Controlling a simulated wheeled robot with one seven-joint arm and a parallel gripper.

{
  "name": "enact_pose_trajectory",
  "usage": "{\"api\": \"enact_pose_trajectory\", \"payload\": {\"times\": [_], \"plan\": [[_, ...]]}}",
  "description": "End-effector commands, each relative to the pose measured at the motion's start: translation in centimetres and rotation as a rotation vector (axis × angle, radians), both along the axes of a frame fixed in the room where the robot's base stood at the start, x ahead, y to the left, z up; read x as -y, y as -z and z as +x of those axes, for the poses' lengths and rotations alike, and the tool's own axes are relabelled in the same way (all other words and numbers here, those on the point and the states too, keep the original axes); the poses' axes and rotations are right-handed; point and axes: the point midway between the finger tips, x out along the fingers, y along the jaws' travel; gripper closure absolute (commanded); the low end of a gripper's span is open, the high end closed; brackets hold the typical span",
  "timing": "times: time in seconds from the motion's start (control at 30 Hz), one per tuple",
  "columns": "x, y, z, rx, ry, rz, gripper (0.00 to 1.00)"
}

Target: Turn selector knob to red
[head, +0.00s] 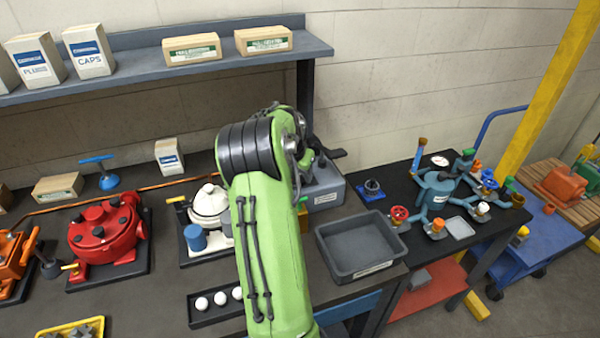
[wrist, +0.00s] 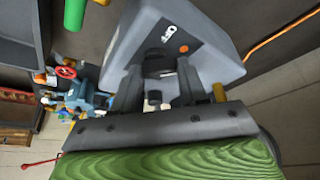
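A grey selector box (wrist: 215,30) with a white label and a small orange-red dot (wrist: 184,48) fills the upper middle of the wrist view. A dark selector knob (wrist: 158,62) sits on its face, below the label. My gripper (wrist: 158,75) has its two dark fingers apart, one on each side of the knob. I cannot tell whether they touch it. In the head view the grey box (head: 326,193) stands on the bench, partly behind my green arm. The knob is hidden there, and my gripper (head: 322,160) shows only in part above the box.
A grey bin (head: 360,246) stands right of the box. A blue pump with coloured valves (head: 437,190) is farther right. A white-domed motor (head: 208,205) and a red motor (head: 105,235) stand left. A shelf (head: 150,55) with cartons runs above. A copper line (head: 130,197) crosses the bench.

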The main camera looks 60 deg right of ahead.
Motion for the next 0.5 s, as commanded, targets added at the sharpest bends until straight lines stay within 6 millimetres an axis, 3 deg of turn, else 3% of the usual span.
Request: {"api": "enact_pose_trajectory", "payload": {"times": [0.1,0.5], "plan": [[-0.01,-0.02,0.00,0.000,0.000,0.000,0.88],[-0.01,-0.12,0.17,0.000,0.099,0.001,0.88]]}}
